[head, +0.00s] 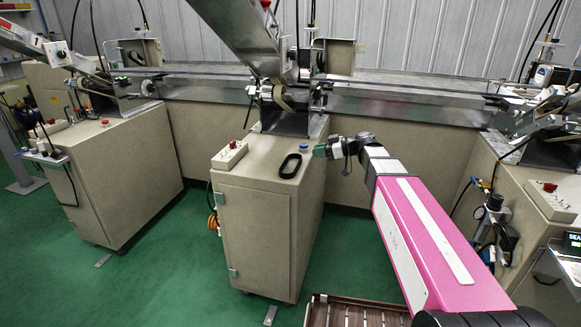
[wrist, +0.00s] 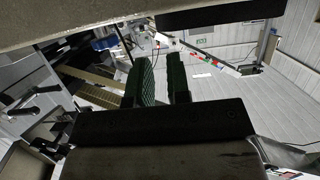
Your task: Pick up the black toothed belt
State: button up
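The black toothed belt (head: 290,166) is a flattened dark loop lying on the beige cabinet top in the head view. My gripper (head: 320,151) reaches in from the right at the cabinet's right edge, a short way right of the belt and apart from it. In the wrist view my gripper (wrist: 166,82) shows two dark green ribbed fingers with a gap between them and nothing held. A black slab (wrist: 225,14) crosses the upper right of the wrist view; I cannot tell whether it is the belt.
The cabinet (head: 262,232) stands on a green floor. A control box with a red button (head: 230,155) is left of the belt. A small blue cap (head: 304,147) is close to my gripper. Metal machinery (head: 288,122) rises behind.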

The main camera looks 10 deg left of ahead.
jog(key=x, duration=0.7)
jog(key=shift+w+a+f, duration=0.1)
jog(key=shift+w+a, duration=0.05)
jog(key=shift+a, duration=0.15)
grip_shut()
